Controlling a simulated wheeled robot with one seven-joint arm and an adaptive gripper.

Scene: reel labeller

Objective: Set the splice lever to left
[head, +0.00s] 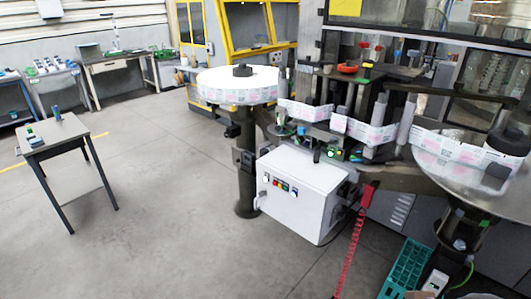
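The reel labeller fills the right half of the head view. A white label web (305,110) runs from the left reel (238,84) past several rollers to the right reel (462,160). A white control box (300,192) with small coloured buttons hangs under the web. A small dark upright handle (316,154) stands just above the box. I cannot tell for sure whether it is the splice lever, nor which way it is set. A red part (367,194) hangs right of the box with a red strip below it. My gripper is not in view.
A small grey table (55,134) with a few small items stands at the left. A green crate (405,268) lies on the floor at the lower right. A yellow-framed machine (235,35) stands behind. The floor in the middle is clear.

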